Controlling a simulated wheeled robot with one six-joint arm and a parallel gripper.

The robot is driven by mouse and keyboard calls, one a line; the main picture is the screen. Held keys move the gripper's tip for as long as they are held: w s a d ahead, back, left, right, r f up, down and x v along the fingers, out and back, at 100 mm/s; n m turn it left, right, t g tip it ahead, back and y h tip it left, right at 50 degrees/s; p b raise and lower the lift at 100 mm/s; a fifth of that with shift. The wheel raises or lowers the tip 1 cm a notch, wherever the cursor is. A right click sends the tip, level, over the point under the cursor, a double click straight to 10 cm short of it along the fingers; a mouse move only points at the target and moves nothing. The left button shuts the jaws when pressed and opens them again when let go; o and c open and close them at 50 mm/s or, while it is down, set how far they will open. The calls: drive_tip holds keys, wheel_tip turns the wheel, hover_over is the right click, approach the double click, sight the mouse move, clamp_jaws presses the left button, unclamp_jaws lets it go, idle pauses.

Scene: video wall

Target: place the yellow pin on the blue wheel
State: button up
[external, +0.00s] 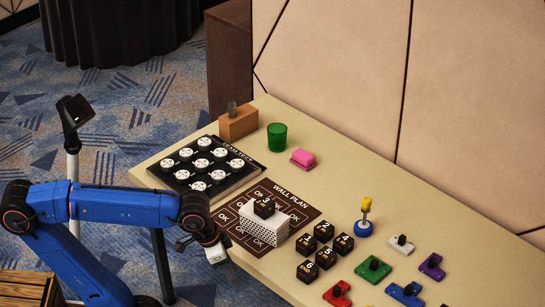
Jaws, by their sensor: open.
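The yellow pin (366,203) is a small upright yellow piece atop a short metallic stem on the right half of the table. The blue wheel (363,229) is a small round blue base directly under that stem. The yellow piece appears to be standing over the wheel, but how they join is too small to tell. My gripper (231,274) hangs at the table's front edge, left of and well apart from the pin and wheel. It is open and holds nothing that I can see; its fingertips are blurred and dark.
Black numbered cubes (325,257) sit left of the wheel. A white perforated block (250,231) with another cube on it stands on the dark wall plan mat (296,200). Coloured parts, including a green one (373,268), lie front right. The table behind the wheel is clear.

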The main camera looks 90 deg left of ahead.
drive_tip(key=s+d+f+m, duration=0.1)
drive_tip(key=s+f+m, duration=0.2)
drive_tip(key=s+f, duration=0.4)
drive_tip(key=shift+s+d+f+t, duration=0.25)
drive_tip(key=shift+d+f+t, duration=0.15)
drive_tip(key=shift+f, duration=0.1)
idle(0.6)
